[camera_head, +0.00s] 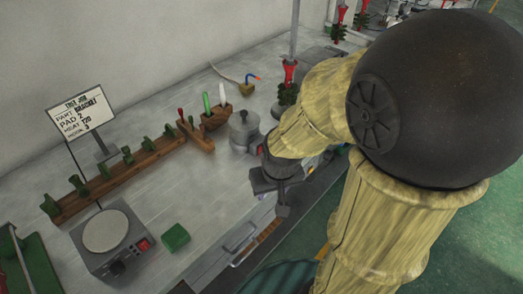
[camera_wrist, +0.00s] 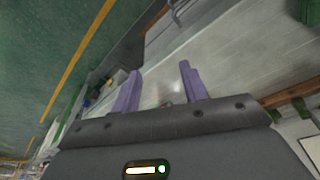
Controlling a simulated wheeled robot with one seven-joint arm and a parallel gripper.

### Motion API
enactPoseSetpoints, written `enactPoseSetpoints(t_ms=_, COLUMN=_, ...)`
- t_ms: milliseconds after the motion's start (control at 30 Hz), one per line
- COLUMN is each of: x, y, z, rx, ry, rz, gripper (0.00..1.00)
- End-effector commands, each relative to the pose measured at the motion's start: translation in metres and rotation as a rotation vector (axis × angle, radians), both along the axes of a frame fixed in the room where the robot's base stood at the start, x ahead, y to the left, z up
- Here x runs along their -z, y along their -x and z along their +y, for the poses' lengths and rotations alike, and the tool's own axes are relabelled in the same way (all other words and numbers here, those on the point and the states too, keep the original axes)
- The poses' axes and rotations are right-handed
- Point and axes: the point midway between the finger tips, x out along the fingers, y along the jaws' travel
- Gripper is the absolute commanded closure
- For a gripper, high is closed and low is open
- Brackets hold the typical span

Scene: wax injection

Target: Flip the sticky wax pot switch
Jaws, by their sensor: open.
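A grey lidded metal pot (camera_head: 245,131) stands on the bench near its front edge; I take it to be the sticky wax pot. A small red part (camera_head: 260,149) shows at its right side, partly behind my arm; I cannot tell whether it is the switch or which way it is set. My gripper (camera_head: 282,207) is in front of and below the pot in the head view, near the bench edge. In the wrist view my gripper (camera_wrist: 158,84) shows two purple fingers spread apart with nothing between them. The pot cannot be made out there.
A hot plate (camera_head: 108,240) with a red switch (camera_head: 143,244) stands at the front left, with a green block (camera_head: 175,237) beside it. A wooden rack (camera_head: 125,172), a tool holder (camera_head: 215,118) and a sign (camera_head: 82,112) stand behind. Drawers (camera_head: 240,240) lie below the bench edge.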

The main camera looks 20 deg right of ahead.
Motion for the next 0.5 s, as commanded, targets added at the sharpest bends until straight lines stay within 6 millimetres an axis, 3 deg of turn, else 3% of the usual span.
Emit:
enactPoseSetpoints(t_ms=100, x=0.0, y=0.0, z=0.0, rx=0.0, ry=0.0, rz=0.0, gripper=0.6)
enactPoseSetpoints(t_ms=300, x=0.0, y=0.0, z=0.0, rx=0.0, ry=0.0, rz=0.0, gripper=0.99)
enactPoseSetpoints(t_ms=500, x=0.0, y=0.0, z=0.0, rx=0.0, ry=0.0, rz=0.0, gripper=1.0)
